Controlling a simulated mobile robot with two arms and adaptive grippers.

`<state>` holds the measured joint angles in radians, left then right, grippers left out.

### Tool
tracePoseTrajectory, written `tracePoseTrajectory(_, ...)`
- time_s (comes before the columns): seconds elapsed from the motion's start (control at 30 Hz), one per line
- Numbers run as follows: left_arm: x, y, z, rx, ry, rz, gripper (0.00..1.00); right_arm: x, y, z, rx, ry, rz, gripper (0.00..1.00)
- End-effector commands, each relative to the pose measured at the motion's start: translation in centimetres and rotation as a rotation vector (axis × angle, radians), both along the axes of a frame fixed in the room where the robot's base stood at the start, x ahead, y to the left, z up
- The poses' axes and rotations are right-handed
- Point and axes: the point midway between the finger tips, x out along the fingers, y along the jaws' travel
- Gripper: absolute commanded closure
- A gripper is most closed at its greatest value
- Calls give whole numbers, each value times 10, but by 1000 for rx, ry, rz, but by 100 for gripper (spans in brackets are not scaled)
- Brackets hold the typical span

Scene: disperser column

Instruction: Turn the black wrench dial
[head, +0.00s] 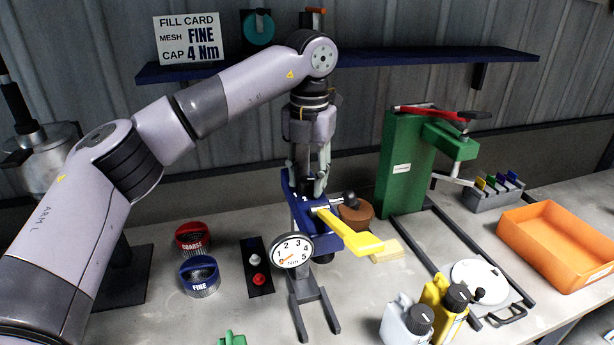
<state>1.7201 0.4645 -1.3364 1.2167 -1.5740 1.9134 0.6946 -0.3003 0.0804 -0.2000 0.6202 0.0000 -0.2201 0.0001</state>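The pointer is at the low end. A yellow handle (350,235) sticks out to the right from the stand. My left gripper (308,186) points down at the top of the blue stand, behind and above the dial. Its fingers look apart, with no object clearly held between them. Whether they touch the stand is unclear. My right gripper is not in view.
Red COARSE (193,237) and blue FINE (200,275) caps stand left, beside a black switch plate (257,267). A green press (400,165), orange tray (556,245) and bottles (407,322) are on the right. A blue shelf (430,57) with a fill card (188,38) runs behind.

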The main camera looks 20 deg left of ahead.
Motion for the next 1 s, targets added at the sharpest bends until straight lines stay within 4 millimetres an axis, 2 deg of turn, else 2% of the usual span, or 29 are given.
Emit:
tracePoseTrajectory(0.17, 0, 0, -1, 1, 3, -2, 52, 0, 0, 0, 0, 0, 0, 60)
tracePoseTrajectory(0.43, -1, 0, -1, 1, 5, -3, 52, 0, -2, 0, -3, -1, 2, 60)
tracePoseTrajectory(0.53, 0, 0, 4, 1, 3, -3, 52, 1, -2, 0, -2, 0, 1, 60)
tracePoseTrajectory(0.67, 0, -1, 24, 0, 1, -2, 52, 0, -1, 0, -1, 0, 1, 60)
tracePoseTrajectory(0.9, -1, -3, 78, 2, 0, -1, 52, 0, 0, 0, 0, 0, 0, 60)
tracePoseTrajectory(1.0, 0, -3, 94, 3, 0, 1, 52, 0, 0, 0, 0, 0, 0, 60)
